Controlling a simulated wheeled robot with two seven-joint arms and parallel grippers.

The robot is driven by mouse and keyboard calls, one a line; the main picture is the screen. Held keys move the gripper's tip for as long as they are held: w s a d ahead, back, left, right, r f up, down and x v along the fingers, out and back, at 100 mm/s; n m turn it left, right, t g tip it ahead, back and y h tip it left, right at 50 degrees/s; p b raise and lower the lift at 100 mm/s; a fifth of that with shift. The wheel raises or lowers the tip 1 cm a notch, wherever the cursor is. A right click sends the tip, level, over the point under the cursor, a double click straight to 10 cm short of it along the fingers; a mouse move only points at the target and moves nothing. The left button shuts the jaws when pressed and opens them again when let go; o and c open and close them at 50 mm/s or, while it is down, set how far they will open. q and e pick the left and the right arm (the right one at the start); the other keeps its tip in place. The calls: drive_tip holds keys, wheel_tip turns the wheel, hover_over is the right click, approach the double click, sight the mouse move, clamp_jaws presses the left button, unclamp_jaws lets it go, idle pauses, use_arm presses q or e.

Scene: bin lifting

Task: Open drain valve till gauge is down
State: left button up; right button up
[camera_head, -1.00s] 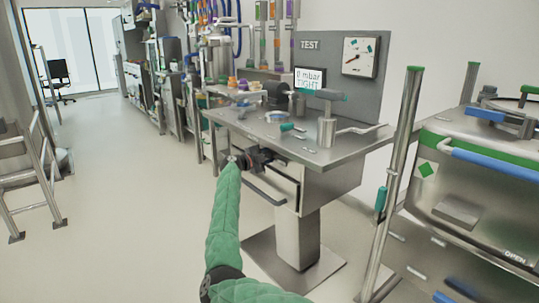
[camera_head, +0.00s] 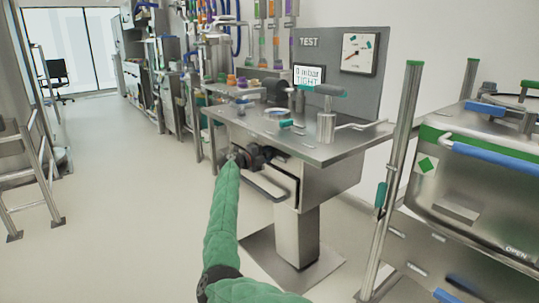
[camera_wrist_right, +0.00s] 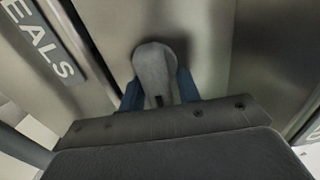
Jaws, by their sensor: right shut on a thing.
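My right gripper (camera_head: 268,153) is under the front edge of the steel test bench (camera_head: 330,152), by its drawer. In the right wrist view its blue fingers are shut on a grey rounded handle (camera_wrist_right: 155,70). Beside it is a label ending in "EALS" (camera_wrist_right: 45,40). A display (camera_head: 309,76) there reads "0 mbar TIGHT". I cannot tell which fitting is the drain valve. A teal-gripped T-handle (camera_head: 328,90) and a pale lever (camera_head: 362,126) are on the bench. My left gripper is out of view.
A curved bar handle (camera_head: 262,190) runs along the bench front below my gripper. A steel machine with a blue handle (camera_head: 490,157) and an upright post (camera_head: 400,125) stand at right. A ladder frame (camera_head: 30,185) stands at left. The floor (camera_head: 130,220) between is clear.

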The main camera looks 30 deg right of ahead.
sight(264, 155)
drive_tip(key=shift+a, duration=0.1)
drive_tip(key=o, duration=0.7)
drive_tip(key=shift+w, duration=0.1)
drive_tip(key=shift+o, duration=0.2)
drive_tip(key=shift+s+a+f+p, duration=0.1)
drive_tip(key=shift+a+p, duration=0.05)
drive_tip(key=shift+a, duration=1.15)
drive_tip(key=shift+s+a+r+p, duration=0.1)
drive_tip(key=shift+s+a+p, duration=0.1)
drive_tip(key=shift+a, duration=1.1)
drive_tip(key=shift+s+a+f+p, duration=0.1)
drive_tip(key=shift+a+p, duration=0.05)
drive_tip(key=shift+a, duration=1.15)
drive_tip(key=shift+w, duration=0.1)
